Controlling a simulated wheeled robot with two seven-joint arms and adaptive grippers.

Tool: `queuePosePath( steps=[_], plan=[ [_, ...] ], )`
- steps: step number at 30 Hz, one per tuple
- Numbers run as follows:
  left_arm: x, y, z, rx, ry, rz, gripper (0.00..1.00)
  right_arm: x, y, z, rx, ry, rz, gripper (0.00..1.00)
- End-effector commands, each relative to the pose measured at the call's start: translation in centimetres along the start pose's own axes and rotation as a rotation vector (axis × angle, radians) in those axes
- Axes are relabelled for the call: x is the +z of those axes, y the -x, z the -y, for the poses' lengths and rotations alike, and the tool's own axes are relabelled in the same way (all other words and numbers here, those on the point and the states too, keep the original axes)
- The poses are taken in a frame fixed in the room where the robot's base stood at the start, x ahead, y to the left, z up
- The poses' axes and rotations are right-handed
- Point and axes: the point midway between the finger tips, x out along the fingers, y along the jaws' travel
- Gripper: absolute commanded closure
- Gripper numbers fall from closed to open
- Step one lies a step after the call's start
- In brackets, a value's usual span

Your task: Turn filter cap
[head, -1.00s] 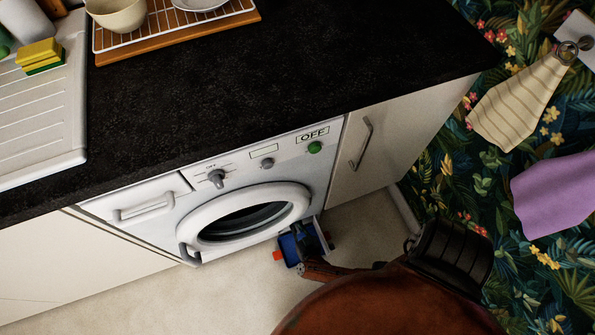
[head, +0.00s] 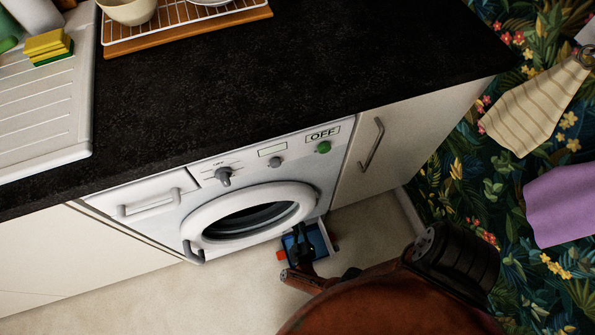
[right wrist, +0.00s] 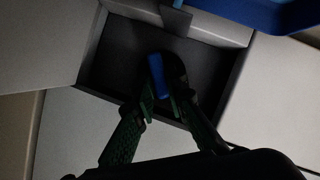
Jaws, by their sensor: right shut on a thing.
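The blue filter cap (right wrist: 157,76) sits in a dark square recess (right wrist: 105,66) low on the front of the washing machine (head: 160,222). My right gripper (right wrist: 165,90) reaches into the recess in the right wrist view, with its fingers closed on the cap, one on each side. In the head view my right gripper (head: 303,236) is below the right side of the round door, above a blue tray; the cap is hidden there. My left gripper is not in view.
The blue tray (head: 320,240) with red ends is at the machine's foot; part of it also shows in the right wrist view (right wrist: 275,14). The round door (head: 297,193) is above. A cupboard (head: 350,185) stands to the right.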

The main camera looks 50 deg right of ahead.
Motion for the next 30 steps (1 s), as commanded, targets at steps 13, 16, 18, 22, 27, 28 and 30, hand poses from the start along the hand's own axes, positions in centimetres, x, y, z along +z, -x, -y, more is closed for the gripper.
queuePosePath(
  steps=[13,16,18,22,27,28,30],
  plan=[
    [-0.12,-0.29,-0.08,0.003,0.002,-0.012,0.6,0.04,-0.07,-0.05,0.011,0.025,0.001,1.0],
    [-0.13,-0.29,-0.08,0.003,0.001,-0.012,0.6,0.03,-0.08,-0.05,0.011,0.024,0.0,1.0],
    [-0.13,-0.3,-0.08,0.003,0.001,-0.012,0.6,0.02,-0.09,-0.05,0.011,0.024,0.0,0.84],
    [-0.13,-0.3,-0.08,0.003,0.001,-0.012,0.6,0.0,-0.07,-0.03,0.011,0.024,0.0,0.76],
    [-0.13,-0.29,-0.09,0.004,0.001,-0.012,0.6,-0.02,-0.06,-0.01,0.01,0.023,0.0,0.7],
    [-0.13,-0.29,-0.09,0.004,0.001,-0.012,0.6,-0.02,-0.05,-0.01,0.01,0.023,0.0,0.7],
    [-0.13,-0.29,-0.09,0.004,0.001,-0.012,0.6,-0.02,-0.05,0.0,0.01,0.023,0.0,0.7]
  ],
)
